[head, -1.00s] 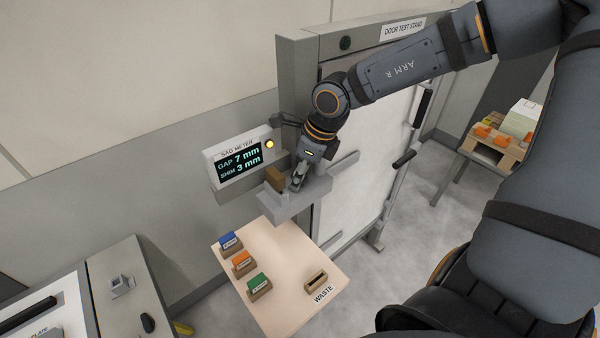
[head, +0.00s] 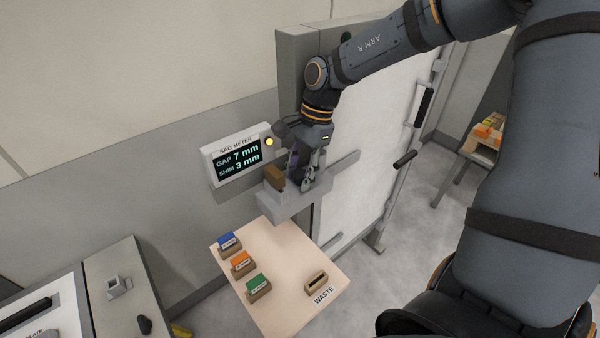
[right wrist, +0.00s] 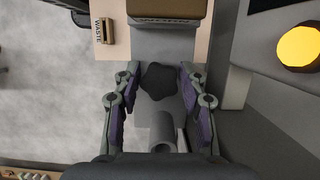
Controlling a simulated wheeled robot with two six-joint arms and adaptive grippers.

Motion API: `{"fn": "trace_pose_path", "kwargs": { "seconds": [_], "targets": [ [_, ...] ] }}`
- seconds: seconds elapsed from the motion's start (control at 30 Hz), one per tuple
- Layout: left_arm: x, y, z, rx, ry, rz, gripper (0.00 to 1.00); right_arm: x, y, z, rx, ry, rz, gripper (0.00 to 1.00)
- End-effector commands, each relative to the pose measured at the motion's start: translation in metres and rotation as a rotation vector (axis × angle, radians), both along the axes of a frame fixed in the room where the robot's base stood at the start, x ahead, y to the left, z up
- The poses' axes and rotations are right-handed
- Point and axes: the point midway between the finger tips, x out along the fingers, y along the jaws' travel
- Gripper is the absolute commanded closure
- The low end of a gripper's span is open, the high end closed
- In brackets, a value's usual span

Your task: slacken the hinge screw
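In the right wrist view a dark lobed knob (right wrist: 160,82), which looks like the hinge screw's head, sits on the grey hinge bracket. My right gripper (right wrist: 160,72) is open, one finger on either side of the knob. A small gap shows at the left finger; whether the right finger touches it I cannot tell. In the head view my right gripper (head: 303,182) is at the bracket (head: 292,202) on the door stand, and it hides the knob. The sag meter (head: 238,155) reads gap 7 mm, shim 3 mm. My left gripper is not in view.
A brown block (head: 275,177) stands on the bracket beside the gripper. Below is a pale table (head: 285,250) with blue, orange and green shims in holders and a waste slot (head: 316,283). The white door panel (head: 362,130) is close on the right.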

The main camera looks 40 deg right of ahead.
Motion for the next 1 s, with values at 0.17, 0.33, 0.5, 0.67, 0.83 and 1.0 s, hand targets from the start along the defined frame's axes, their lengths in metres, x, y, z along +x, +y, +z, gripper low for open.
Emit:
{"fn": "trace_pose_path", "kwargs": {
  "seconds": [0.17,0.33,0.5,0.67,0.83,1.0],
  "targets": [
    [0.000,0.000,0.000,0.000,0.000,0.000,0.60,0.000,0.000,0.000,0.000,-0.001,0.000,0.43],
    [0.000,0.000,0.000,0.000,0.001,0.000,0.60,0.000,0.000,0.000,0.000,-0.001,-0.001,0.43],
    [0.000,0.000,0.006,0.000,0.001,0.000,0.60,0.001,0.000,0.017,-0.001,-0.006,-0.002,0.43],
    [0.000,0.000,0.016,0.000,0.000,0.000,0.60,0.001,0.000,0.032,-0.001,-0.003,-0.002,0.43],
    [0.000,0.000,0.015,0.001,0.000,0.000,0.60,0.000,0.000,0.031,-0.001,-0.002,-0.002,0.43],
    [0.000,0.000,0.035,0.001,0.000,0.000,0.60,0.000,0.000,0.051,-0.001,-0.003,-0.002,0.43]
  ]
}}
